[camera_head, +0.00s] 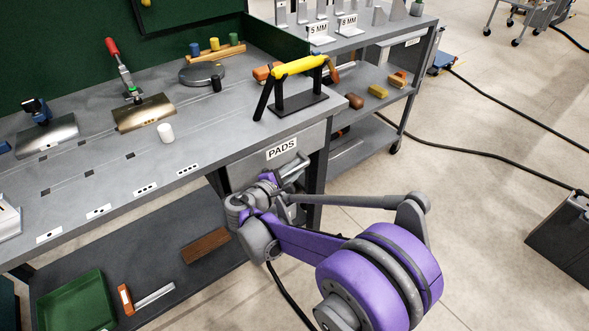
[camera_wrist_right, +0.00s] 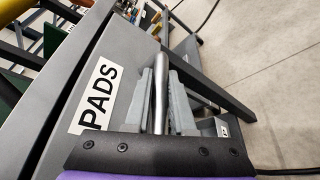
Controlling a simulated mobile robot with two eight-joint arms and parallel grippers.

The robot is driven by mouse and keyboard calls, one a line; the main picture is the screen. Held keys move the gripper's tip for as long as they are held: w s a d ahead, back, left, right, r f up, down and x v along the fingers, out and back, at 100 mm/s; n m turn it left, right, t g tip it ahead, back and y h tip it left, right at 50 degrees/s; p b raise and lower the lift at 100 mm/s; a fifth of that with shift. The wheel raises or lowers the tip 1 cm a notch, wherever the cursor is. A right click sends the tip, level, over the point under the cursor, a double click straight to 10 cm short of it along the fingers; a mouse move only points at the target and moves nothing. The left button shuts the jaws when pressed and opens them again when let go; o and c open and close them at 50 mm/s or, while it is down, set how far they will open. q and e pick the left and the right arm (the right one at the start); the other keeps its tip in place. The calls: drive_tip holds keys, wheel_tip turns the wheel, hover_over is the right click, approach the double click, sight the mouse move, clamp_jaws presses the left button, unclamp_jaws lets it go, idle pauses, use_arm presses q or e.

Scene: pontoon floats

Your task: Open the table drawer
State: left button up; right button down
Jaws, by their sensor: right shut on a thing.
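The grey table drawer (camera_head: 241,172) sits under the right end of the workbench, with a white PADS label (camera_head: 281,149) on its front. The drawer looks closed, with its front close to the bench edge. Its metal bar handle (camera_head: 297,169) is below the label and partly hidden by my gripper. My right gripper (camera_head: 286,178) is at the handle. In the right wrist view the handle bar (camera_wrist_right: 160,88) lies between the two grey fingers of the gripper (camera_wrist_right: 161,100), which are shut on it. The PADS label (camera_wrist_right: 100,95) is just left of them. My left gripper is not in view.
On the bench (camera_head: 95,170) above the drawer stands a black stand with a yellow-handled tool (camera_head: 300,66). A lower shelf holds a green tray (camera_head: 75,300). The floor (camera_head: 470,200) to the right is mostly clear, with black cables.

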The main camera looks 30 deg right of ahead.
drive_tip(key=shift+s, duration=0.1)
idle(0.4)
drive_tip(key=s+d+p, duration=0.2)
drive_tip(key=s+p, duration=0.1)
drive_tip(key=s, duration=2.5)
drive_tip(key=shift+s+d, duration=0.15)
drive_tip(key=shift+s, duration=0.15)
drive_tip(key=c, duration=0.8)
unclamp_jaws()
drive_tip(key=shift+o, duration=0.2)
drive_tip(key=p+v, duration=0.2)
drive_tip(key=v, duration=0.8)
drive_tip(key=shift+a, duration=0.4)
drive_tip(key=shift+s+r, duration=0.1)
